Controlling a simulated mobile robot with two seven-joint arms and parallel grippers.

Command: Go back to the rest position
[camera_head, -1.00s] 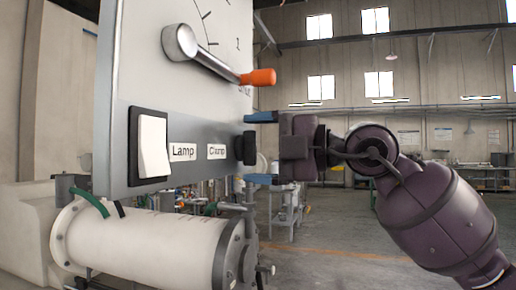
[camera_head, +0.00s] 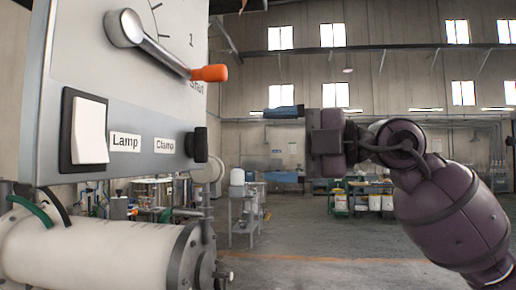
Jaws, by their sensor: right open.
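My right gripper (camera_head: 285,144) is open and empty, its two blue-tipped fingers pointing left. It hangs in free air to the right of the grey control panel (camera_head: 70,35), apart from it. The panel carries a black knob (camera_head: 197,145) beside the label Clamp, a white rocker switch (camera_head: 89,130) beside the label Lamp, and a lever with an orange grip (camera_head: 209,73) above them. The lever slants down to the right, its grip near a partly hidden label. My left gripper is not in view.
Behind stand a small grey stand (camera_head: 243,212), vessels and a bench with several containers (camera_head: 375,202). The floor (camera_head: 320,250) in the middle is open.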

